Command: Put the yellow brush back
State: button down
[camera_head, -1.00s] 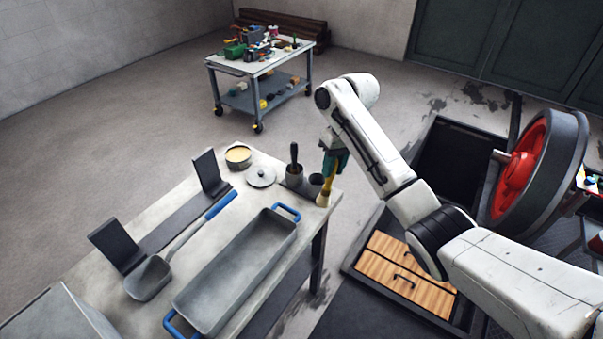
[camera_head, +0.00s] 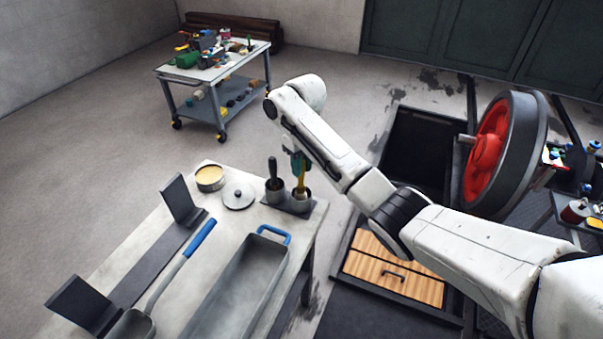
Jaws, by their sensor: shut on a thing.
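The yellow brush (camera_head: 301,177) stands roughly upright at the right end of the workbench, with its lower end in or right at the mouth of the right metal cup (camera_head: 301,201). My gripper (camera_head: 300,163), teal-green, is shut on the brush's upper part from above. The arm partly hides the jaws. A second cup (camera_head: 275,193) to the left holds a dark-handled tool (camera_head: 273,170). Both cups stand on a dark base plate. How deep the brush sits in the cup is too small to tell.
On the workbench (camera_head: 215,262) are a deep grey tray (camera_head: 245,275) with blue handles, a round lid (camera_head: 238,195), a tin of yellow stuff (camera_head: 210,177) and a blue-handled shovel (camera_head: 185,255). A wheeled cart (camera_head: 205,75) stands behind. An open pit (camera_head: 412,150) and red wheel (camera_head: 487,152) lie right.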

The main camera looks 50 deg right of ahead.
jog(key=shift+f, duration=1.45)
jog(key=c, duration=0.9)
grip_release()
jog(key=shift+s, duration=0.1)
jog(key=shift+r, duration=0.1)
jog(key=r+p, duration=0.1)
jog(key=r, duration=0.3)
jog(key=r+p, duration=0.1)
jog(key=r, duration=0.3)
jog(key=r+p, duration=0.1)
jog(key=r, duration=0.2)
jog(key=shift+d+r, duration=0.3)
jog(key=shift+r, duration=0.1)
jog(key=s+a+f+y, duration=0.1)
jog(key=s+a+f, duration=0.35)
jog(key=a, duration=0.25)
jog(key=s+a+f+n+t, duration=0.1)
jog(key=s+a+f, duration=0.2)
jog(key=a+f, duration=0.25)
jog(key=s+a+f+y, duration=0.1)
jog(key=s+a+f, duration=0.25)
jog(key=a, duration=0.45)
jog(key=s+d+f+h, duration=0.1)
jog(key=s, duration=0.6)
jog(key=s+d+f+h, duration=0.1)
jog(key=s, duration=0.7)
jog(key=s+d+f+h, duration=0.1)
jog(key=s, duration=0.7)
jog(key=shift+s+m, duration=0.25)
jog(key=shift+m, duration=0.05)
